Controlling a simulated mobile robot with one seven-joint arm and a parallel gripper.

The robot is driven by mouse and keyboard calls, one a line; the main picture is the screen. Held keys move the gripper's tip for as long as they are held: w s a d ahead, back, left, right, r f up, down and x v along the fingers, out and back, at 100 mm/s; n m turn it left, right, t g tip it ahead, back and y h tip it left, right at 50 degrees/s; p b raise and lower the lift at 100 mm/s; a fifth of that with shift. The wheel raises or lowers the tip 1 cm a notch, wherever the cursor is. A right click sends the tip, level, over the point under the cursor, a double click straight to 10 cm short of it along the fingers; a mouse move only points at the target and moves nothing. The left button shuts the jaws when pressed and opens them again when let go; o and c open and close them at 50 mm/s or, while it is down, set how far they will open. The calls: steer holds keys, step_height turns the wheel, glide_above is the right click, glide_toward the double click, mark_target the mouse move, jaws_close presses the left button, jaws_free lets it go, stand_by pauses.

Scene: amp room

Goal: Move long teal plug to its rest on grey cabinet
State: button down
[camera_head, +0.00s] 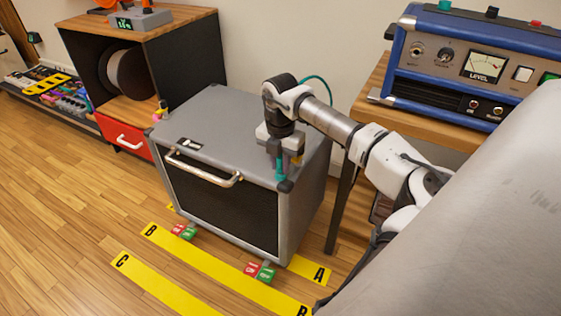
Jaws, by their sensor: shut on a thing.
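The long teal plug (280,170) is upright in my gripper (284,158), at the front right corner of the grey cabinet (215,110). My gripper points down and is shut on the plug. The plug's lower end is close to the dark corner cap of the cabinet; I cannot tell whether it touches. The plug's rest cannot be made out, and the gripper hides part of this corner. A teal cable (318,80) loops behind my arm.
The cabinet has a light front handle (203,170). A wooden table (375,85) with a blue amplifier (480,60) stands right. A wooden shelf unit (150,45) stands left. Yellow strips (220,268) and small red and green blocks (259,271) lie on the floor. Open floor lies front left.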

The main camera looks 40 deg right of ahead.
steer(key=c, duration=1.2)
jaws_free()
steer(key=shift+r, duration=0.1)
step_height(320, 180, up, 14)
steer(key=p, duration=0.1)
steer(key=shift+f+p, duration=0.2)
steer(key=shift+p, duration=0.2)
